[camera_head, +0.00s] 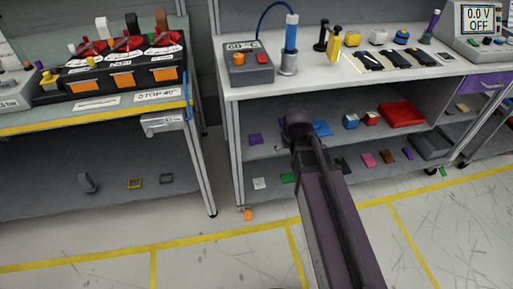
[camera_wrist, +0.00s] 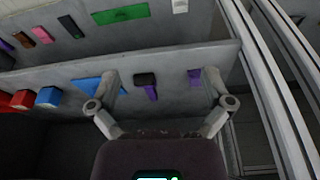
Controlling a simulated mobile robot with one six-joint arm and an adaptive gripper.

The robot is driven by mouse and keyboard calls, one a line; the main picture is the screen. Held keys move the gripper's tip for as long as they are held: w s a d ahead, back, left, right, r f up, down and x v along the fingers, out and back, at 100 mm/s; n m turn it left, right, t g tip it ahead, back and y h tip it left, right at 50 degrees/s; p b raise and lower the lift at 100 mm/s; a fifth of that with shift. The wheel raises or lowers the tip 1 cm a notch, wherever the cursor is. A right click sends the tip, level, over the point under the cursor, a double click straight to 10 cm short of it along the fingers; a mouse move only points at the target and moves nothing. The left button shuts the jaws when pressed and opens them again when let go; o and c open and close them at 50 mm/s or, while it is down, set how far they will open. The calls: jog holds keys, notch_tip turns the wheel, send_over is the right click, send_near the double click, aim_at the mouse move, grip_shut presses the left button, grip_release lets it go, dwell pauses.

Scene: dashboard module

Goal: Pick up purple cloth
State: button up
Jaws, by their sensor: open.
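A small flat purple piece, which looks like the purple cloth (camera_head: 255,139), lies at the left end of the middle shelf. It also shows in the wrist view (camera_wrist: 195,77), just inside my right fingertip. My gripper (camera_wrist: 161,80) is open and empty, with its fingers spread wide. In the head view my gripper (camera_head: 298,128) is in front of the middle shelf, right of the cloth, and its fingers are hard to make out. A black-topped purple item (camera_wrist: 150,91) shows between the fingers; my arm seems to hide it in the head view.
A blue piece (camera_head: 321,128), small boxes and a red box (camera_head: 402,114) are farther right on the middle shelf (camera_head: 262,153). A lower shelf holds a green piece (camera_head: 288,178), a white piece (camera_head: 259,183) and several others. Table legs (camera_head: 236,150) stand left of the cloth.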

jog(key=w+a+f+n+t+b, duration=0.1)
jog(key=w+a+f+b, duration=0.3)
jog(key=a+f+b, duration=0.2)
jog(key=a+f, duration=0.1)
jog(key=a, duration=0.1)
jog(key=shift+w+a+y, duration=0.15)
jog(key=shift+a+y, duration=0.25)
send_near(256, 137)
jog(key=x, duration=0.5)
jog(key=shift+w+f, duration=0.1)
jog(key=shift+f, duration=0.05)
jog(key=shift+b+x, duration=2.5)
jog(key=shift+w, duration=0.15)
jog(key=shift+a, duration=0.1)
jog(key=c, duration=0.8)
